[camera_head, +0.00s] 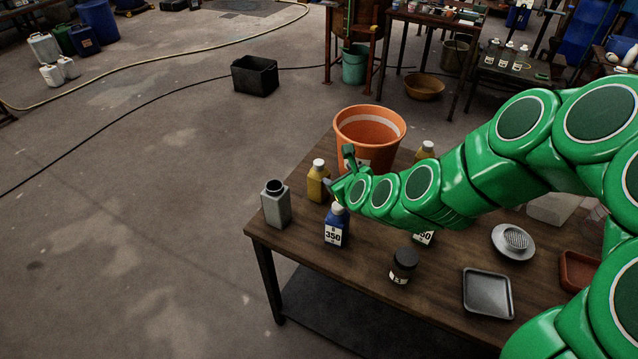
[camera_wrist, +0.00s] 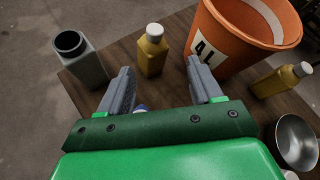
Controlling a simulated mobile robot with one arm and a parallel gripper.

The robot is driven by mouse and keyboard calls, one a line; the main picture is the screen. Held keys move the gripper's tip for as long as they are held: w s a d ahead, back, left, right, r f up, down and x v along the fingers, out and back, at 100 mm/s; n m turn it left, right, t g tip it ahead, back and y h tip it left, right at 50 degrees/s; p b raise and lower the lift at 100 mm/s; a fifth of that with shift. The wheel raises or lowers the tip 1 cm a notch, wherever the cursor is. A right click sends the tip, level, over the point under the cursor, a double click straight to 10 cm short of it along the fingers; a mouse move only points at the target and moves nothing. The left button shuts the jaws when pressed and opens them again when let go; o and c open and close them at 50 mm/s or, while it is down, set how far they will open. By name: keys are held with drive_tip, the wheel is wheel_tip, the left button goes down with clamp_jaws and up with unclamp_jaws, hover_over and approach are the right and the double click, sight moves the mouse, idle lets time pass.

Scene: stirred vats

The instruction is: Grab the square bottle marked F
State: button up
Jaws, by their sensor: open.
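My gripper (camera_head: 341,170) is open above the table, its two grey fingers (camera_wrist: 160,68) apart and empty in the wrist view. Ahead of the fingers stands a yellow square bottle with a white cap (camera_head: 318,184), also in the wrist view (camera_wrist: 152,52); no letter shows on it. A blue bottle labelled 350 (camera_head: 335,229) stands in front, its small letter unclear. Another bottle, with a label ending in 50 (camera_head: 424,237), is mostly hidden behind my arm. A second yellow bottle (camera_head: 426,151) stands behind my arm, also in the wrist view (camera_wrist: 283,80). I cannot read an F anywhere.
An orange bucket (camera_head: 369,127) stands close to the right of the fingers. A grey open bottle (camera_head: 275,206) stands at the table's left edge. A dark jar (camera_head: 403,265), grey tray (camera_head: 487,294) and strainer (camera_head: 513,242) sit towards the front right.

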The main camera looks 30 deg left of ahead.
sight(321, 166)
drive_tip(key=a+m, duration=0.1)
drive_tip(key=w+a+f+m+t, duration=0.1)
drive_tip(key=m, duration=0.1)
drive_tip(key=a+f+m+t, duration=0.1)
drive_tip(key=m, duration=0.1)
drive_tip(key=shift+w+a+f, duration=0.1)
drive_tip(key=shift+w+a, duration=0.05)
drive_tip(key=shift+a, duration=0.05)
drive_tip(key=shift+w+a+f, duration=0.15)
drive_tip(key=shift+w+a, duration=0.2)
drive_tip(key=shift+a, duration=0.1)
drive_tip(key=shift+w+a+f, duration=0.15)
drive_tip(key=shift+w+f, duration=0.15)
drive_tip(key=shift+w, duration=0.05)
drive_tip(key=shift+x, duration=2.3)
drive_tip(key=shift+w+a+f, duration=0.9)
drive_tip(key=shift+a+f, duration=0.15)
drive_tip(key=shift+a, duration=0.1)
drive_tip(key=shift+x, duration=0.85)
clamp_jaws()
